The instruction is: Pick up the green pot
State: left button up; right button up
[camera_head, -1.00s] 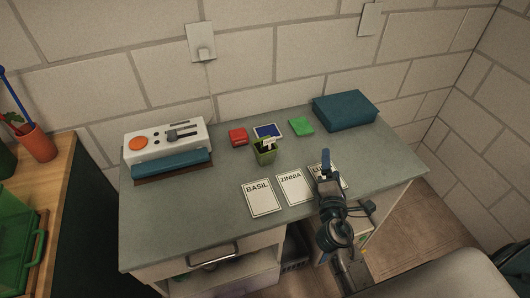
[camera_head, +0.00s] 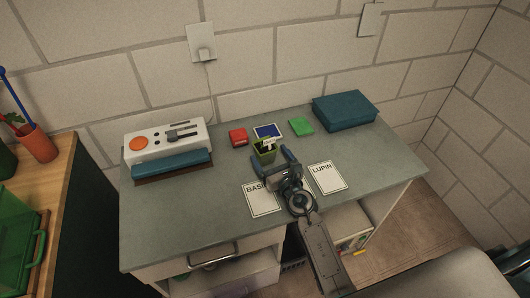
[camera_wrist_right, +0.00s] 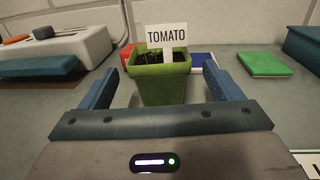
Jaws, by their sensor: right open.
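The green pot (camera_head: 264,155) stands upright on the grey table, with dark soil and a small white label in it. In the right wrist view the pot (camera_wrist_right: 161,84) is centred between my fingers, and its label reads TOMATO (camera_wrist_right: 167,35). My right gripper (camera_head: 272,160) is open just in front of the pot, with a finger on either side of its near part. In the wrist view a gap shows between the pot and each blue finger (camera_wrist_right: 160,90). The pot's lower front is partly hidden by the gripper in the head view. My left gripper is not in view.
A BASIL card (camera_head: 262,204) and a LUPIN card (camera_head: 327,177) lie at the front; the arm covers another card between them. Behind the pot lie a red block (camera_head: 238,137), a blue card (camera_head: 268,131) and a green block (camera_head: 301,127). A white machine (camera_head: 165,140) stands left, a blue box (camera_head: 345,111) right.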

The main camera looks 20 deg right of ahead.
aim_at(261, 141)
jog(key=w, duration=0.4)
jog(key=shift+w+a+r, duration=0.15)
jog(key=shift+w+a, duration=0.2)
jog(key=shift+w, duration=0.05)
jog(key=shift+s, duration=0.1)
jog(key=c, duration=1.1)
jog(key=shift+r, duration=0.15)
jog(key=shift+c, duration=0.2)
